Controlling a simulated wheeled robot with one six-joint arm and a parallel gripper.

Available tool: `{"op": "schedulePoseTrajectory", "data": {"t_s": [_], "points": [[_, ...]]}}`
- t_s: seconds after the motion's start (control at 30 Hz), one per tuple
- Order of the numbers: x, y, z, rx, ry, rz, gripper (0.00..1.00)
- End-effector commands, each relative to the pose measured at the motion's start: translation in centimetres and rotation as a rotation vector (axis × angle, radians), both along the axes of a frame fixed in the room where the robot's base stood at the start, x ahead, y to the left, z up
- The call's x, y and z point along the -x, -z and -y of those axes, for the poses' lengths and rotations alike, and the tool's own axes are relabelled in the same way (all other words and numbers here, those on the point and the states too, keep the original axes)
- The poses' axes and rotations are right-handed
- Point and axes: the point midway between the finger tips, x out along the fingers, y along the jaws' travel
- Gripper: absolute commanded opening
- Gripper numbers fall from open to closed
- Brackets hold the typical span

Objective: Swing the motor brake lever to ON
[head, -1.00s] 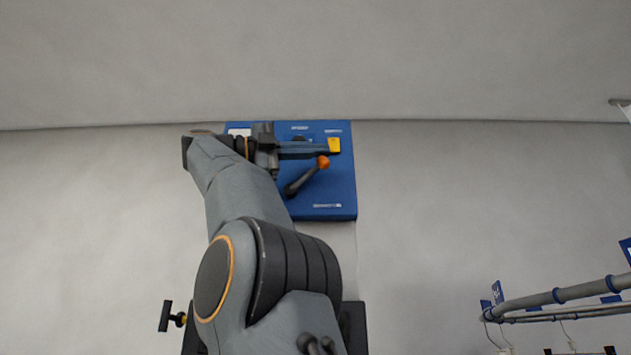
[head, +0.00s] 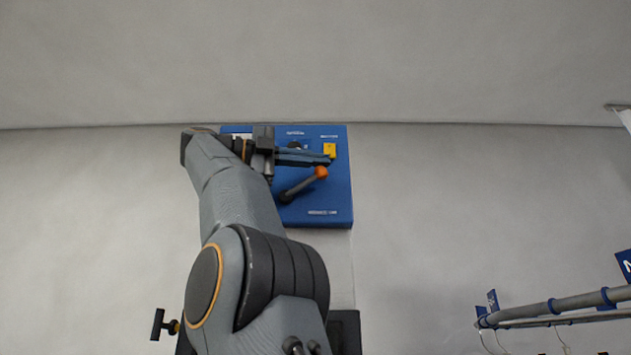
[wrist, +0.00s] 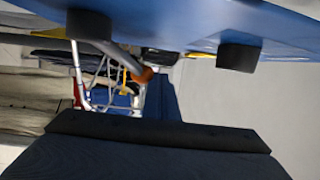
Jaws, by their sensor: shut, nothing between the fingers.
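A blue panel (head: 337,195) is mounted on the pale wall. On it is a grey lever (head: 300,187) with an orange knob (head: 321,172), slanting up to the right from its dark hub. In the wrist view the lever (wrist: 122,56) and its orange knob (wrist: 143,75) show below the panel's blue face. My gripper (head: 327,160) is shut and empty, its fingers lying across the panel just above the knob. They look very near it; I cannot tell whether they touch. The panel's lettering is too small to read.
A yellow square (head: 330,150) is on the panel by my fingertips. A dark round knob (wrist: 238,57) stands out from the panel in the wrist view. A grey rail (head: 575,303) with blue tags is at the lower right. The wall around the panel is bare.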

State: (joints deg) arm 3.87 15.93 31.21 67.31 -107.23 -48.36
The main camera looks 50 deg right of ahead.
Motion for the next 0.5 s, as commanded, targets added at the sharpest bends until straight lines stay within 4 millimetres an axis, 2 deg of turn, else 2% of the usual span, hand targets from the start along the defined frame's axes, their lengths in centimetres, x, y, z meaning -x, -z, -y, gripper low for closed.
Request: {"op": "schedulePoseTrajectory", "data": {"t_s": [0.5], "points": [[0.34,0.37,0.28,-0.042,0.0,0.045,0.0]]}}
